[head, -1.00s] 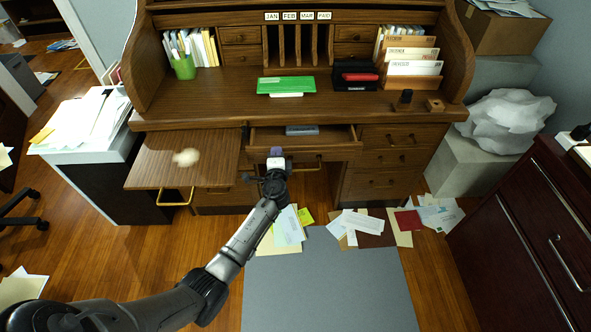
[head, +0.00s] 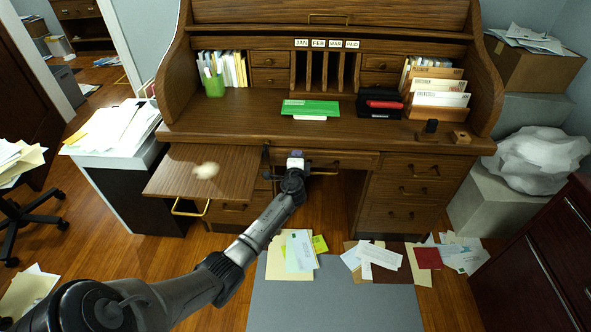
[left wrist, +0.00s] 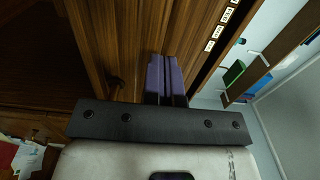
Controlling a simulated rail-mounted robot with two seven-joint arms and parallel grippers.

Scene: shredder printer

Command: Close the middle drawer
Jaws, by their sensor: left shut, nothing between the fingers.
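The middle drawer (head: 347,161) is under the center of the wooden desk top, above the knee space. Its front looks flush, or nearly flush, with the desk, and no drawer interior shows. A small metal handle (head: 324,172) is on it. My left gripper (head: 296,154) is at the left part of this drawer front, with its fingers pointing at it. In the left wrist view, its purple fingers (left wrist: 165,78) are shut together with nothing between them, against or close to brown wood. I cannot tell whether they touch. My right gripper is not in view.
A pull-out board (head: 225,170) sticks out left of my gripper. Side drawers (head: 412,190) stand on the right. A dark red cabinet (head: 540,255) stands at the right.

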